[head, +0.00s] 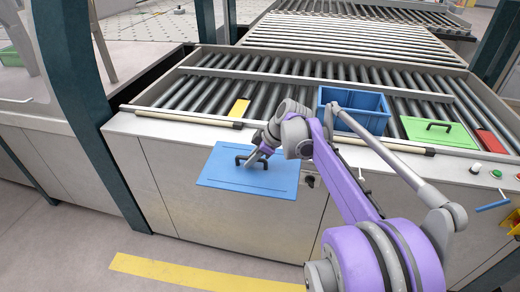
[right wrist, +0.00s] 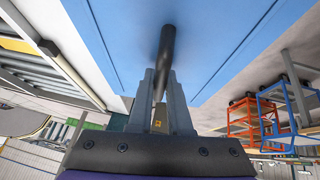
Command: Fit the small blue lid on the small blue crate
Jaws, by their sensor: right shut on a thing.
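The small blue lid (head: 225,172) is a flat blue plate with a black handle, held in the air in front of the conveyor's front face in the head view. My right gripper (head: 259,157) is shut on the lid's black handle. In the right wrist view the gripper (right wrist: 160,88) grips the dark handle (right wrist: 166,50) and the blue lid (right wrist: 130,20) fills the top. The small blue crate (head: 352,97) stands open on the rollers, to the right of the lid, partly hidden by my right arm. My left gripper is not in view.
A green lid (head: 438,132) with a black handle lies on the rollers right of the crate, beside a red item (head: 494,146). A yellow item (head: 238,108) lies left of the crate. Bare rollers (head: 290,95) show between them. Buttons (head: 475,168) sit at the right.

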